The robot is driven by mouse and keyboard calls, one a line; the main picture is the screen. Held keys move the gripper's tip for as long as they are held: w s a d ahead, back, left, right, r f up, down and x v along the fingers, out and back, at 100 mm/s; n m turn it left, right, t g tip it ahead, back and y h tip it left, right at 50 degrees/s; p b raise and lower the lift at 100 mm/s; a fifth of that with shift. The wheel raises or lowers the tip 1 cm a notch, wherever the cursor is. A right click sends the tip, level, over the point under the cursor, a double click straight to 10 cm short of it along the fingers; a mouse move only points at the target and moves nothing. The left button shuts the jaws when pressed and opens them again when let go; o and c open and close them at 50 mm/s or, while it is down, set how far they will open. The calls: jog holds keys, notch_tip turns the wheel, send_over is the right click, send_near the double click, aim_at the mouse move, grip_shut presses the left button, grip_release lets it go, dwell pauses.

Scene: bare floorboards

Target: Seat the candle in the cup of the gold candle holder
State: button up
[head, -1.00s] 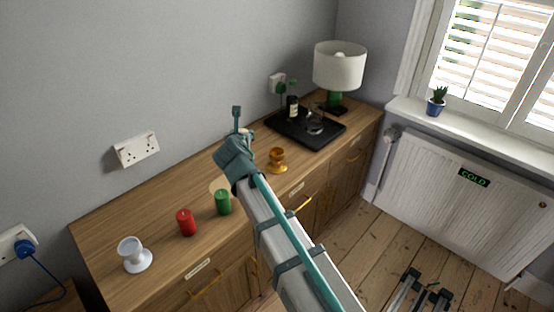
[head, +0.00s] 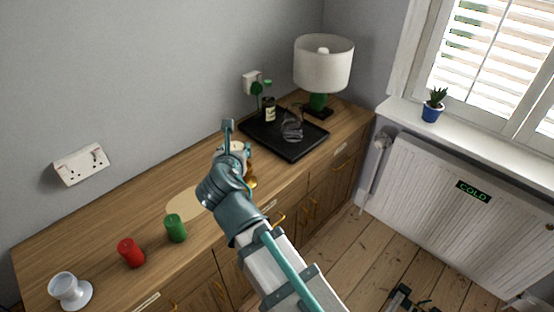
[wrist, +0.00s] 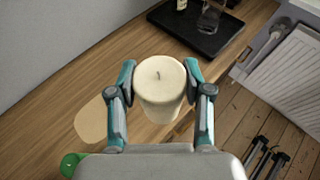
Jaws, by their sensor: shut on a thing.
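My gripper (head: 235,152) is shut on a cream candle (wrist: 160,98), one finger on each side of it in the wrist view. The candle is upright, its dark wick facing the wrist camera; a little of its top shows in the head view (head: 238,146). The gold candle holder (head: 251,184) is mostly hidden behind my gripper in the head view; only a bit of gold shows. In the wrist view the candle hides the holder. I cannot tell whether the candle touches the cup or is above it.
A green candle (head: 176,229), a red candle (head: 131,253) and a white holder (head: 70,290) stand to the left on the sideboard. A pale round mat (head: 186,203) lies behind the green candle. A black tray (head: 286,151) with bottle and glass, and a lamp (head: 323,65), stand beyond.

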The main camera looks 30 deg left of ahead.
jog(key=shift+w+d, duration=0.3)
jog(key=shift+d, duration=0.1)
jog(key=shift+w+f, duration=0.15)
jog(key=shift+w, duration=0.15)
jog(key=shift+w+a+f+p, duration=0.55)
jog(key=shift+w+a+f, duration=0.8)
jog(key=shift+w+f, duration=0.6)
jog(key=shift+w+a+f+p, duration=0.6)
jog(key=shift+w+a+f, duration=0.9)
jog(key=shift+f, duration=0.9)
jog(key=shift+w+a+f+p, duration=0.55)
jog(key=shift+w+a+f, duration=0.7)
jog(key=shift+w+f, duration=0.75)
jog(key=shift+s+f, duration=0.15)
jog(key=shift+f, duration=0.05)
jog(key=shift+f+h, duration=0.15)
jog(key=shift+h, duration=0.15)
jog(key=o, duration=1.3)
jog(key=shift+c, duration=0.2)
